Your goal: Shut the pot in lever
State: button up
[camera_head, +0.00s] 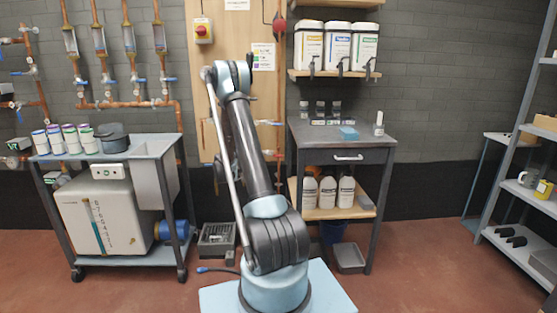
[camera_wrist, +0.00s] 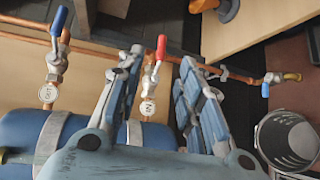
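In the wrist view, a red lever (camera_wrist: 160,47) sits on a brass valve with a round white tag (camera_wrist: 147,107). A blue lever (camera_wrist: 58,20) sits on a second brass valve to the left, with its own tag (camera_wrist: 47,93). The tag lettering is too small to read surely, so I cannot tell which is the pot in lever. Both valves rise beside a blue cylinder (camera_wrist: 18,132). My gripper (camera_wrist: 160,62) is open, with one finger on each side of the red lever. Contact cannot be told. In the head view my arm hides the gripper.
Another blue-handled valve (camera_wrist: 266,87) ends a copper pipe at the right. A metal bucket (camera_wrist: 262,140) stands below it. In the head view, a wheeled cart (camera_head: 60,178) stands left and a dark workbench (camera_head: 300,131) right. Red floor is clear at the front right.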

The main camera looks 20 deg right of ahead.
aim_at(278, 156)
jog(key=x, duration=1.2)
jog(key=w+f+x, duration=0.1)
jog(key=x, duration=0.5)
jog(key=shift+a, duration=0.25)
grip_shut()
